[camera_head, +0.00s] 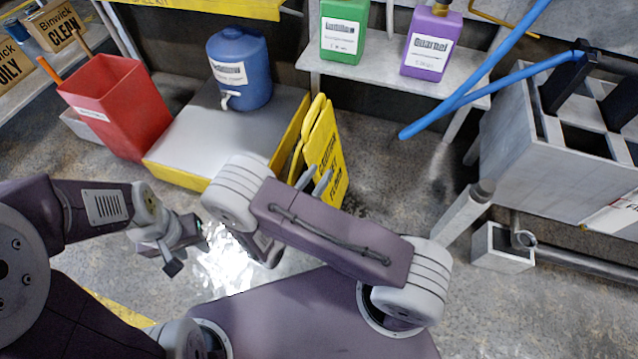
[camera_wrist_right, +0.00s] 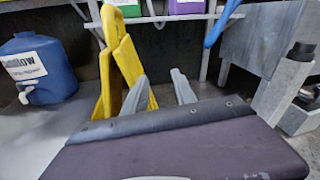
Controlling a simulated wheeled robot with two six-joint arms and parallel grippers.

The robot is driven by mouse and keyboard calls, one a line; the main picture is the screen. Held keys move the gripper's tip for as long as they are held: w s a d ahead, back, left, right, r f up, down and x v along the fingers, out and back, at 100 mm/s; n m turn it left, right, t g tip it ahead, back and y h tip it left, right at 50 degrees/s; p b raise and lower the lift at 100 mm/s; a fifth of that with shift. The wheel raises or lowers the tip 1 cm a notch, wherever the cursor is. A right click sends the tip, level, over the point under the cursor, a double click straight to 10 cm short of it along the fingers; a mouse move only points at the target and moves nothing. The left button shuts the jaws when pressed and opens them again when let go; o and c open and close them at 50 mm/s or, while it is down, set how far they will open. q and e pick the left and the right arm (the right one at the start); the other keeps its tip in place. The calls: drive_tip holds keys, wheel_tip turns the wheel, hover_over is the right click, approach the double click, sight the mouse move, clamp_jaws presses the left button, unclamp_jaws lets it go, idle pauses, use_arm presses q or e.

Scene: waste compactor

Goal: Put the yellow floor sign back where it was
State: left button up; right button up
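The yellow floor sign (camera_head: 326,150) stands folded and nearly upright on the floor, against the right side of a low grey platform. Dark lettering is on its face. In the right wrist view the sign (camera_wrist_right: 126,62) is just beyond my right gripper (camera_wrist_right: 162,88), left of centre. The right gripper's two fingers are apart with nothing between them. The left finger overlaps the sign in that view; I cannot tell if it touches. In the head view the right gripper (camera_head: 314,181) is in front of the sign's lower part. My left gripper (camera_head: 187,256) appears open and empty, low on the left.
The grey platform (camera_head: 215,125) with a yellow edge bears a blue jug (camera_head: 240,80). A red bin (camera_head: 115,105) stands left of it. A shelf (camera_head: 375,72) behind holds green and purple containers. Floor between is clear.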

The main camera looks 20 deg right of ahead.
drive_tip(key=s+d+m+g+y, duration=0.2)
drive_tip(key=s+d+m+g, duration=0.3)
drive_tip(key=s+m+g, duration=0.25)
drive_tip(key=s+d+m+g+y, duration=0.2)
drive_tip(key=s+d+m+g, duration=0.2)
drive_tip(key=s+m+g, duration=0.4)
drive_tip(key=w+a+r+m+t+y, duration=0.3)
drive_tip(key=m+y, duration=0.5)
drive_tip(key=m, duration=0.5)
drive_tip(key=a+r+t, duration=0.1)
drive_tip(key=a+t, duration=0.1)
drive_tip(key=a, duration=0.1)
drive_tip(key=shift+a+y, duration=0.2)
drive_tip(key=shift+y, duration=0.2)
drive_tip(key=shift+r+m, duration=0.1)
drive_tip(key=shift+m, duration=0.15)
wheel_tip(320, 180, up, 51)
drive_tip(key=p, duration=5.1)
